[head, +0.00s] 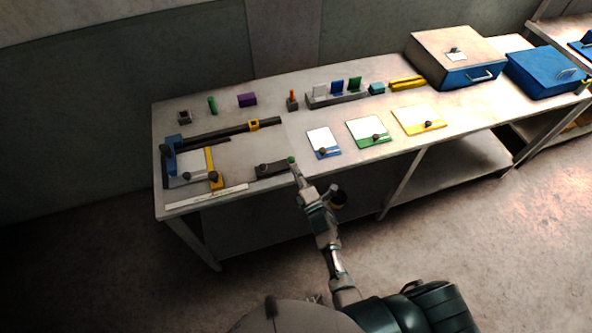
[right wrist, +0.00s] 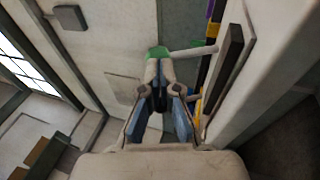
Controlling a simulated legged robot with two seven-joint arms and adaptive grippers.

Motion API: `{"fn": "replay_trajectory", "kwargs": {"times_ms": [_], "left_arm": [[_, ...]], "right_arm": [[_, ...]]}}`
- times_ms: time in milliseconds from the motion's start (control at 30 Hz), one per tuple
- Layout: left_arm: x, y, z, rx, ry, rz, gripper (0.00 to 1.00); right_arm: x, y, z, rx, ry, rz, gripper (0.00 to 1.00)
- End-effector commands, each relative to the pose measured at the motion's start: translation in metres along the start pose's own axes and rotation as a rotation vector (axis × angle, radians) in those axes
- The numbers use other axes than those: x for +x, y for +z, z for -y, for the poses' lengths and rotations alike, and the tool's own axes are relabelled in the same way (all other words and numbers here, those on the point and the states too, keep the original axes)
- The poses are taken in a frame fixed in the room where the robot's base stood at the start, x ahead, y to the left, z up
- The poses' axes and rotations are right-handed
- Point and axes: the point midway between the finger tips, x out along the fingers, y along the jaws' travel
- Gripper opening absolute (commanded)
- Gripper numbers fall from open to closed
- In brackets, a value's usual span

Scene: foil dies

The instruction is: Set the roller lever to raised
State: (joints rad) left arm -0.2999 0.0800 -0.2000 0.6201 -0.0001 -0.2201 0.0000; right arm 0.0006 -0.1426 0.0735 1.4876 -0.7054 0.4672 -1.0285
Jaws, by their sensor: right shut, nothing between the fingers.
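The roller lever appears to be the pale rod with a green tip (head: 291,160), at a low dark bar (head: 272,170) near the bench's front edge. In the right wrist view the green tip (right wrist: 158,52) sits just beyond my fingertips, and its pale rod (right wrist: 192,50) runs off to the right. My right gripper (head: 295,170) is shut and empty, with its fingertips at the green tip. I cannot tell whether they touch it. The lever's exact tilt is hard to read. My left gripper is not in view.
A black rail with a yellow slider (head: 253,125) lies behind the lever. A blue and yellow fixture (head: 213,168) is to the left. Blue (head: 323,142), green (head: 368,131) and yellow (head: 419,120) plates lie to the right. An orange peg on a block (head: 292,100) stands farther back.

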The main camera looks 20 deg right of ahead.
Motion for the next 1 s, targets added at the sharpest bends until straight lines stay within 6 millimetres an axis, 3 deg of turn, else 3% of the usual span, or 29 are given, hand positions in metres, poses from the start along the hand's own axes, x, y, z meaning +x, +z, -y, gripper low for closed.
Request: {"fn": "replay_trajectory", "kwargs": {"times_ms": [567, 800, 1000], "left_arm": [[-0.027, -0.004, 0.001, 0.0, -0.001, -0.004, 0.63], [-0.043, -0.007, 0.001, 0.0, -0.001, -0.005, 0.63], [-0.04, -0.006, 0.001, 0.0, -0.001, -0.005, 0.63]], "right_arm": [[0.01, 0.002, -0.01, 0.014, -0.117, -0.002, 0.0], [0.024, 0.004, -0.017, 0.019, -0.127, 0.0, 0.0], [0.04, 0.006, -0.019, 0.018, -0.126, -0.001, 0.0]]}}
